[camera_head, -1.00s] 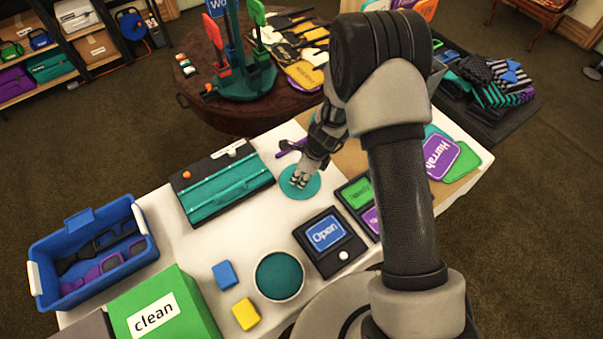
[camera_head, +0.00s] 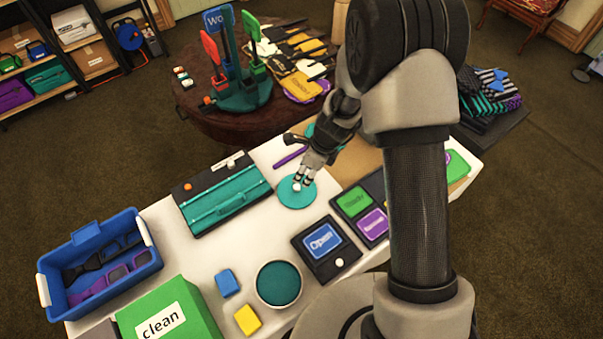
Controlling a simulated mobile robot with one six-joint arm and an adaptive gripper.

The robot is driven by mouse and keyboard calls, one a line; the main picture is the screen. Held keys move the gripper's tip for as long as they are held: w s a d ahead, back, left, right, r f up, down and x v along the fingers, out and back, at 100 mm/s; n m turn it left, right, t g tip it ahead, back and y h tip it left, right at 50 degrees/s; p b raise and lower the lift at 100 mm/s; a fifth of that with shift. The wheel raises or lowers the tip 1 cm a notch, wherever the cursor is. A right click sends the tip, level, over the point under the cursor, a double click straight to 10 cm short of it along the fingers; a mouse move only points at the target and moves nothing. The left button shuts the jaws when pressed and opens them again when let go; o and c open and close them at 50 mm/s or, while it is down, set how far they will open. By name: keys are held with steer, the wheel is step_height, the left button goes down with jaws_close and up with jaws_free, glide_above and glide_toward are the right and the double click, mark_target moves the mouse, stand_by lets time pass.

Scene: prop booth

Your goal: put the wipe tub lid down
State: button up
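The wipe tub lid (camera_head: 290,200), a flat teal disc with a small pale knob, lies on the white table between the toolbox and the card tray. My gripper (camera_head: 302,181) is just above and behind the knob, pointing down at the lid. Its fingers look spread, and the knob shows in front of them, apparently free. The wipe tub (camera_head: 278,284), round with a white rim and teal inside, stands uncovered nearer the front of the table.
A teal toolbox (camera_head: 224,196) lies left of the lid, and a purple marker (camera_head: 291,156) lies behind it. A blue crate (camera_head: 99,273), blue block (camera_head: 227,282) and yellow block (camera_head: 247,319) are front left.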

steer(key=s+d+r+n+t, duration=0.1)
steer(key=s+r+n, duration=0.25)
steer(key=r, duration=0.45)
steer(key=s+d+r+n, duration=0.2)
steer(key=r+n, duration=0.2)
steer(key=r, duration=0.5)
steer(key=s+d+r+n+t, duration=0.1)
steer(key=s+r+n, duration=0.25)
steer(key=r, duration=0.45)
steer(key=s+d+r+n+h, duration=0.1)
steer(key=s+d+r+n, duration=0.1)
steer(key=s, duration=0.3)
steer(key=s+d+r+n+t+h, duration=0.1)
steer(key=s+d+r+n, duration=0.2)
steer(key=s+n, duration=0.2)
steer(key=s+d+r+n+h, duration=0.1)
steer(key=s+d+r+n, duration=0.1)
steer(key=s+r+n, duration=0.1)
steer(key=s+n, duration=0.1)
steer(key=s, duration=0.1)
steer(key=shift+s+d, duration=0.3)
steer(key=shift+s, duration=0.05)
